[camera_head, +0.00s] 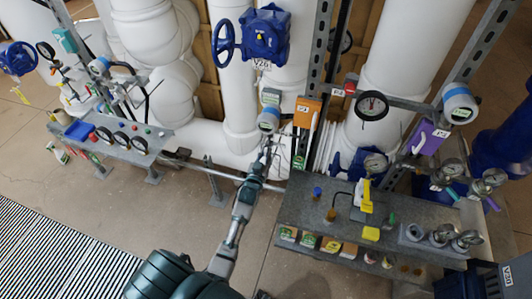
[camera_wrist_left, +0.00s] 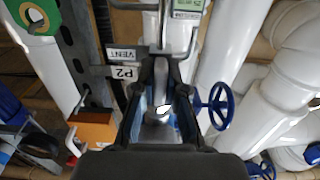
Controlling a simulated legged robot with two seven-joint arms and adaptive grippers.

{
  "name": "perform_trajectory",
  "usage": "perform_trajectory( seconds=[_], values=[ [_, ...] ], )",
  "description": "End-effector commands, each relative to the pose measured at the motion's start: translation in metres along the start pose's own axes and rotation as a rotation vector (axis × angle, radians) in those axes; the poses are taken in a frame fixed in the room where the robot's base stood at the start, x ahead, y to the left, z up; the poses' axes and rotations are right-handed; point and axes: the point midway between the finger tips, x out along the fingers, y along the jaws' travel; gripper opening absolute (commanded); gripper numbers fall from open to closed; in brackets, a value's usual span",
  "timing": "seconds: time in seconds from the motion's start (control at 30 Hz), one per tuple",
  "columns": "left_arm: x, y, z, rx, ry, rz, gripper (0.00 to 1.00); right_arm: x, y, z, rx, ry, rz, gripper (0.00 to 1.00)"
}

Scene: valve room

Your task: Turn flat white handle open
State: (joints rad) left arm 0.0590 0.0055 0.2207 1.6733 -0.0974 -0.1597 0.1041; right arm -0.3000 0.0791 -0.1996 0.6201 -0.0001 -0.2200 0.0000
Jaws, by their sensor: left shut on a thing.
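My left gripper (camera_head: 267,150) reaches up from the bottom of the head view to the piping below a round grey transmitter (camera_head: 270,119). In the left wrist view its two fingers (camera_wrist_left: 160,108) are close together around a narrow pale piece, which I take to be the flat white handle (camera_wrist_left: 157,110). The fingers hide most of it, so its angle cannot be told. Labels reading P2 and VENT (camera_wrist_left: 122,55) sit just beside and beyond the fingers. My right gripper is not in view.
An orange box with a white lever (camera_head: 307,113) stands close right of the gripper; it also shows in the left wrist view (camera_wrist_left: 93,130). A blue handwheel (camera_wrist_left: 217,106) is to the other side. A grey bench (camera_head: 300,205) with small items stands at right.

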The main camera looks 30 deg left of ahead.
Motion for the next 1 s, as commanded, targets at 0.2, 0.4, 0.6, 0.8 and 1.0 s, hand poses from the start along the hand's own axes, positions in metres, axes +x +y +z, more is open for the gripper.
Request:
perform_trajectory(
  seconds=[0.2,0.4,0.6,0.8,1.0],
  values=[
    [-0.002,0.001,0.009,-0.003,-0.019,0.001,0.21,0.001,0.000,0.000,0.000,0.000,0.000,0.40],
    [-0.001,0.000,0.005,-0.001,-0.010,0.000,0.38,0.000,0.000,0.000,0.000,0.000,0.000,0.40],
    [-0.003,0.000,0.003,0.000,-0.006,0.000,0.38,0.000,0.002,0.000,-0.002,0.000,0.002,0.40],
    [-0.032,0.000,0.003,-0.001,-0.006,0.000,0.38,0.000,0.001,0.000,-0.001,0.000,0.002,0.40],
    [-0.077,0.000,0.005,-0.001,-0.010,0.000,0.38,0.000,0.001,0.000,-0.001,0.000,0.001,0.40]
  ],
)
